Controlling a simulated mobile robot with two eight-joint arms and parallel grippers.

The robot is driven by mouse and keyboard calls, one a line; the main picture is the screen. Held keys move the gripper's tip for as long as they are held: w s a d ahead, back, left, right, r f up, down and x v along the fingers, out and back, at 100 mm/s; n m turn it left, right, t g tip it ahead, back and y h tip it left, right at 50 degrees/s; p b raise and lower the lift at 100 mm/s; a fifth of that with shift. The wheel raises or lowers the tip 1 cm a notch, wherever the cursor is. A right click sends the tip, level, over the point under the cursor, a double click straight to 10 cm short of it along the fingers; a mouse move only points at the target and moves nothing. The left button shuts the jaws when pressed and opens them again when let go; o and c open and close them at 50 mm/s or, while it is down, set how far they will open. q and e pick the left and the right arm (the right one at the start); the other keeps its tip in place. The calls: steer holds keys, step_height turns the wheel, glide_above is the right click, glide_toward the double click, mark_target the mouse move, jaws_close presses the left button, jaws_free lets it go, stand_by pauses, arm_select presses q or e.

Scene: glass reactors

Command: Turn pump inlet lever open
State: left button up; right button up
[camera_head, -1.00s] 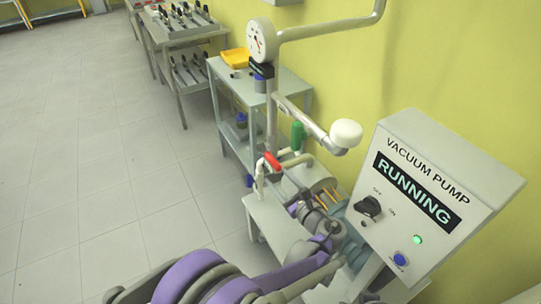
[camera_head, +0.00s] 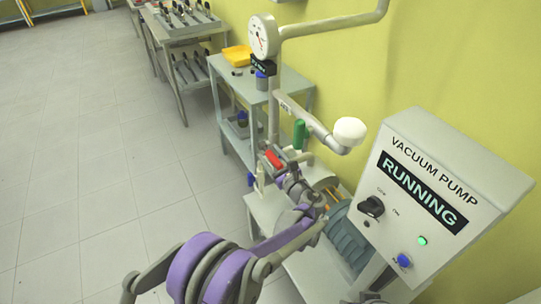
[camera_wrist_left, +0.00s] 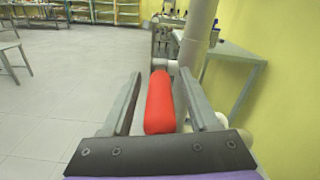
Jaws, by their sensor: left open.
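The red lever (camera_head: 274,159) is on the pipework above the pump, below the gauge post. In the left wrist view the red lever handle (camera_wrist_left: 160,103) lies lengthwise between the two fingers of my left gripper (camera_wrist_left: 160,105). The fingers are open, with a gap showing on the left of the handle and a smaller one on the right. In the head view my left gripper (camera_head: 284,164) is at the lever, and its fingertips are small there. The grey pump (camera_head: 349,247) stands beneath, partly behind my arm. My right gripper is not in view.
The vacuum pump control box (camera_head: 428,195) reads RUNNING with a green light, close on the right. A green handle (camera_head: 299,133) and a white knob (camera_head: 349,132) are near the lever. A pressure gauge (camera_head: 263,36) tops the post. Open floor lies left.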

arm_select(q)
jaws_close()
stand_by(0.3)
stand_by(1.1)
